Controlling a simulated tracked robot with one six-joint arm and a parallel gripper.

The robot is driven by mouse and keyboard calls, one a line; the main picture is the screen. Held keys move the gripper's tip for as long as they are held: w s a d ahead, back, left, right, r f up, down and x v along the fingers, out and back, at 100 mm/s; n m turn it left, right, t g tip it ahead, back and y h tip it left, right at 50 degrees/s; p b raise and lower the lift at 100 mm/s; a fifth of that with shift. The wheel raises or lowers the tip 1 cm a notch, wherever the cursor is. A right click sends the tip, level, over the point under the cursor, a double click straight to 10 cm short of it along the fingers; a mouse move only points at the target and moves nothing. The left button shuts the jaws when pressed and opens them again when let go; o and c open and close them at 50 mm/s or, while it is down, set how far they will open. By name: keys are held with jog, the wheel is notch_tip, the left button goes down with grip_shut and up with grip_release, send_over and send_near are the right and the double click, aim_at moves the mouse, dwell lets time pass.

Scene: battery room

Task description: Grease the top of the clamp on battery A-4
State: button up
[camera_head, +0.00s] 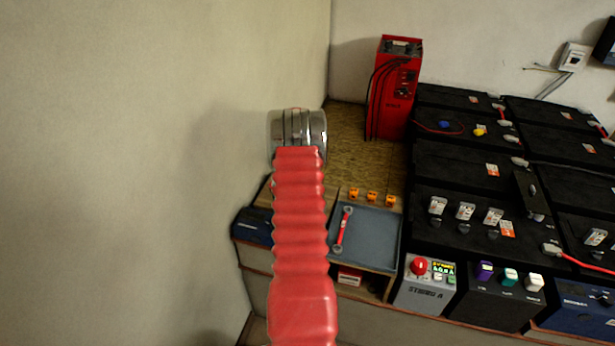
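Black batteries fill the right half of the view, and I cannot read which one is A-4. Several silver clamps or tags, such as one clamp-like piece (466,211), stand in a row on a near battery (450,237). Other metal clamp-like ends sit at cables, one of them at the red cable (551,250) on the right. I cannot pick out a grease container or a grease tool. My red-sleeved arm rises at centre left and ends in a silver joint. My gripper fingers do not show, so what they hold is hidden.
A blue-grey tray (377,246) holds a red wrench (343,229), with small orange pieces (371,197) behind it. A red charger-like unit (395,88) stands at the back. A grey control box (427,290) has a red button. A plain wall borders my arm's left side.

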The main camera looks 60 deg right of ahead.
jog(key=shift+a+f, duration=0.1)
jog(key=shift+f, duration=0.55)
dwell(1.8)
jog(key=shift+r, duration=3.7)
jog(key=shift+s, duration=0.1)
